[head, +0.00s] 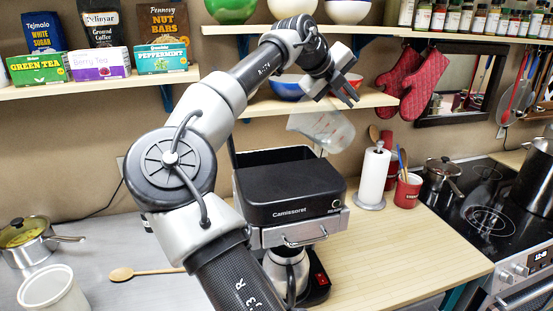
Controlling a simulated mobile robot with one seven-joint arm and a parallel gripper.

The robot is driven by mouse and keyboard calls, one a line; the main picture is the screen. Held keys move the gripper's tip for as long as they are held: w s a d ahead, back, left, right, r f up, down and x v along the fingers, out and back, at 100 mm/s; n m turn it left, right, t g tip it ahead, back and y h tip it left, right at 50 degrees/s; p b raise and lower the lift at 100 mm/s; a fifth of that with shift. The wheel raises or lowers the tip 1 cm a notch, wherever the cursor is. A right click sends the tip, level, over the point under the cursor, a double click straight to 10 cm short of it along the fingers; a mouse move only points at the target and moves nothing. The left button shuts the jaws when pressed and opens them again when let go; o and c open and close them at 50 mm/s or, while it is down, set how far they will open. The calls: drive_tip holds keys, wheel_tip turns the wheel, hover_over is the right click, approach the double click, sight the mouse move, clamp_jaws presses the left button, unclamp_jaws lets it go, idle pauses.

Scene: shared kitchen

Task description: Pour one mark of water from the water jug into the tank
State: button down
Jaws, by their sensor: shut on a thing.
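The water jug (324,130) is a clear measuring jug with reddish marks. It hangs tilted below my gripper (349,98), above the right rear of the coffee maker. My gripper is shut on it; the exact grip is partly hidden by the gripper's own body. I cannot make out the water level or any stream. The tank is part of the black coffee maker (276,206) labelled Camissoret. Its top shows a dark recessed area (275,158), partly behind my arm. A metal carafe (287,270) stands in the machine below.
A paper towel roll (374,175) and a red utensil crock (408,190) stand right of the machine. Shelves with bowls (286,87) are close behind my gripper. Red oven mitts (411,82) hang at right. The wooden counter (400,250) is clear in front.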

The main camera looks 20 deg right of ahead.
drive_tip(key=shift+s+d+r+y, duration=0.1)
drive_tip(key=shift+d+r+y, duration=0.2)
drive_tip(key=shift+d+y, duration=0.15)
drive_tip(key=d+f+m+y, duration=0.2)
drive_tip(key=d+f+y, duration=0.4)
drive_tip(key=y, duration=0.2)
drive_tip(key=shift+s+d+f+t, duration=0.3)
drive_tip(key=shift+s+d+f, duration=0.05)
drive_tip(key=shift+s, duration=0.05)
